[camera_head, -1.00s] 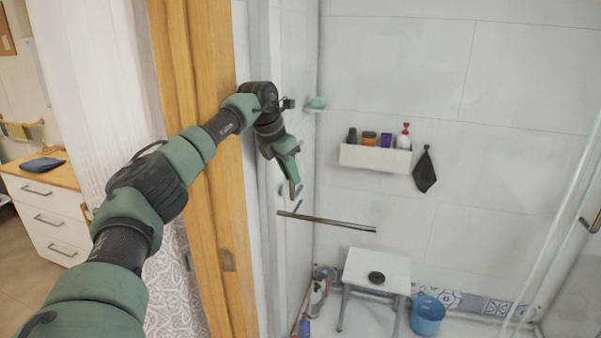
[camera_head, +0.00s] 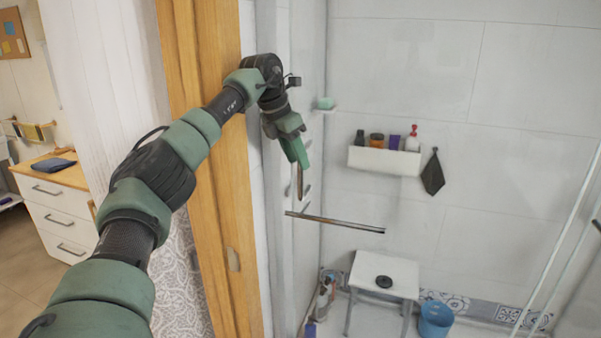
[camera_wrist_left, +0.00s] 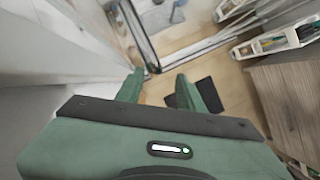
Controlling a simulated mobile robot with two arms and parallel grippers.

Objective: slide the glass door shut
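A clear glass panel with pale edge strips (camera_head: 556,250) stands at the right of the head view. I take it for the glass door, but its full extent is hard to make out. A dark handle (camera_head: 596,226) shows at the right border. My left gripper (camera_head: 299,190) hangs fingers down beside the wall edge past the wooden frame, above the left end of a metal bar (camera_head: 340,223). In the left wrist view its fingers (camera_wrist_left: 165,88) are apart with nothing clearly between them. A dark-edged strip (camera_wrist_left: 140,35) lies beyond them. My right gripper is not in view.
A wooden door frame (camera_head: 208,150) stands close to my left arm. Inside the shower are a white stool (camera_head: 385,268), a blue bucket (camera_head: 435,318), a bottle shelf (camera_head: 385,160) and a dark cloth (camera_head: 432,175). White drawers (camera_head: 60,215) stand at left.

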